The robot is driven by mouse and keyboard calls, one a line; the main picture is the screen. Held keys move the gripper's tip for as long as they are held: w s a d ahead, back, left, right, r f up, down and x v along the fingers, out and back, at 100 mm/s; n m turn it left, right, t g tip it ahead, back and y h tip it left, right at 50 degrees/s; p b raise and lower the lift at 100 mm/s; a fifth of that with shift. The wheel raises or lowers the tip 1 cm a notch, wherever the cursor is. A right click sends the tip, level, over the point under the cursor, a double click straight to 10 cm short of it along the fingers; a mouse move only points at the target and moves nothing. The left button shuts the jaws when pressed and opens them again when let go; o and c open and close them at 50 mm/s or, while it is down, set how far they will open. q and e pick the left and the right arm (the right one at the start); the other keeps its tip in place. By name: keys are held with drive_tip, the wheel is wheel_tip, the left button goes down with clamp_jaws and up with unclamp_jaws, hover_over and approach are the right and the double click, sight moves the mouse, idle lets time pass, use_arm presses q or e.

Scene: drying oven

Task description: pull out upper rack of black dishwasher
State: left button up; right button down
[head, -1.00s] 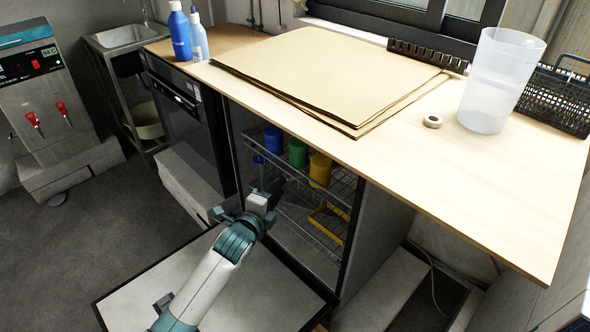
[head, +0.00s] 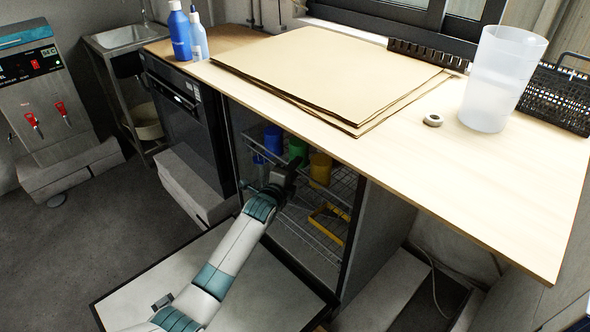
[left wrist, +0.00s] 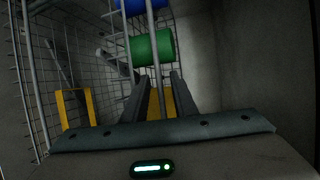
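The black dishwasher (head: 235,165) stands under the counter with its door (head: 255,290) folded down flat. Its wire upper rack (head: 340,190) is inside and holds a blue cup (head: 273,139), a green cup (head: 298,150) and a yellow cup (head: 320,168). My left gripper (head: 285,176) is at the front of the upper rack, covering part of it. In the left wrist view its two fingers (left wrist: 158,88) are apart, with rack wires (left wrist: 154,45) close at the tips and a green cup (left wrist: 152,47) beyond. Contact with the rack is unclear. My right gripper is out of view.
A lower rack (head: 318,245) with a yellow item (head: 328,218) sits below. The wooden countertop (head: 460,170) overhangs the dishwasher. It bears brown sheets (head: 330,70), a clear container (head: 495,85) and a black basket (head: 555,100). A black oven (head: 180,115) stands to the left.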

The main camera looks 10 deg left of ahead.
use_arm(q)
clamp_jaws()
idle(1.5)
